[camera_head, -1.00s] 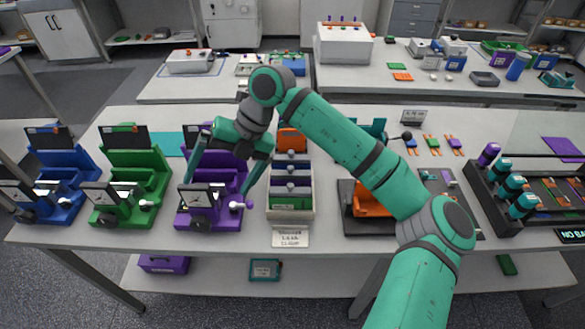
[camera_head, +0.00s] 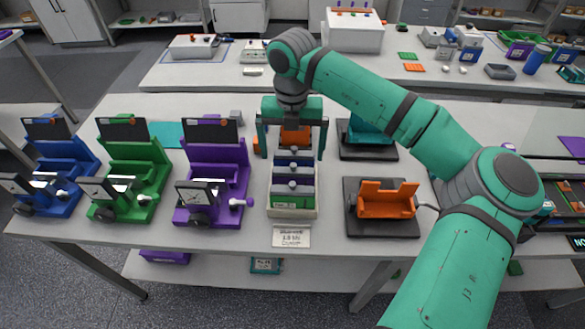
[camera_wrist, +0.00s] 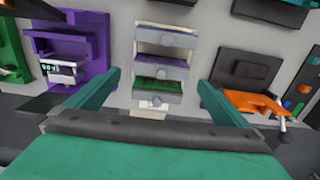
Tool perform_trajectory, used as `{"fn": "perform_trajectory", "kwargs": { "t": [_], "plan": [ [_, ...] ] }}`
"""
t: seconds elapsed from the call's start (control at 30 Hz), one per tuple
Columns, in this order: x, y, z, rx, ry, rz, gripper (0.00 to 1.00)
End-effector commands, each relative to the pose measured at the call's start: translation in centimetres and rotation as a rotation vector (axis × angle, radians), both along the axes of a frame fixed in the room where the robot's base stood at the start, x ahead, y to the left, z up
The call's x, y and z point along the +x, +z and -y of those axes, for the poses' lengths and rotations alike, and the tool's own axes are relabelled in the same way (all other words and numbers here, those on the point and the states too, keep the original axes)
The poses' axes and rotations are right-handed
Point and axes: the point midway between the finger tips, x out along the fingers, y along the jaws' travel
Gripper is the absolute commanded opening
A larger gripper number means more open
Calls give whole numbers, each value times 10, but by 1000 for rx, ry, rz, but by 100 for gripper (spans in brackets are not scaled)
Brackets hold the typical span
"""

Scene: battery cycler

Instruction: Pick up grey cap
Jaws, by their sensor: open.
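No thing here is clearly the grey cap. A small grey block (camera_head: 237,117) stands behind the purple device at the back of the table. Pale grey round knobs (camera_head: 293,186) show on the packs in the beige box, and one shows low in the wrist view (camera_wrist: 157,101). My gripper (camera_head: 291,157) is open and empty, its fingers pointing down over the back of the box (camera_head: 307,207). In the wrist view its fingers (camera_wrist: 159,80) spread either side of the box. An orange piece (camera_head: 296,136) shows behind it.
Blue (camera_head: 62,180), green (camera_head: 128,180) and purple (camera_head: 212,170) devices stand to the left. An orange cradle (camera_head: 386,205) on a dark base and a teal one (camera_head: 367,135) stand to the right. A label card (camera_head: 291,237) lies before the box.

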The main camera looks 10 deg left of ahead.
Motion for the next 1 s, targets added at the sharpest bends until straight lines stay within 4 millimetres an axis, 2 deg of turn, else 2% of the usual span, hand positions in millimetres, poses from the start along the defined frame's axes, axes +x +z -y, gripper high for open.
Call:
{"fn": "perform_trajectory", "kwargs": {
  "t": [0.17,0.5,0.73,0.77,0.8,0.9,1.0],
  "plan": [
    [0,-11,1,0,-1,0,100],
    [-2,-53,0,2,7,-1,100],
    [-1,-55,0,1,7,1,100],
    [-1,-55,0,1,6,1,95],
    [-1,-55,0,1,6,1,86],
    [-1,-55,0,1,6,1,65],
    [-1,-54,1,1,5,1,65]
  ]
}}
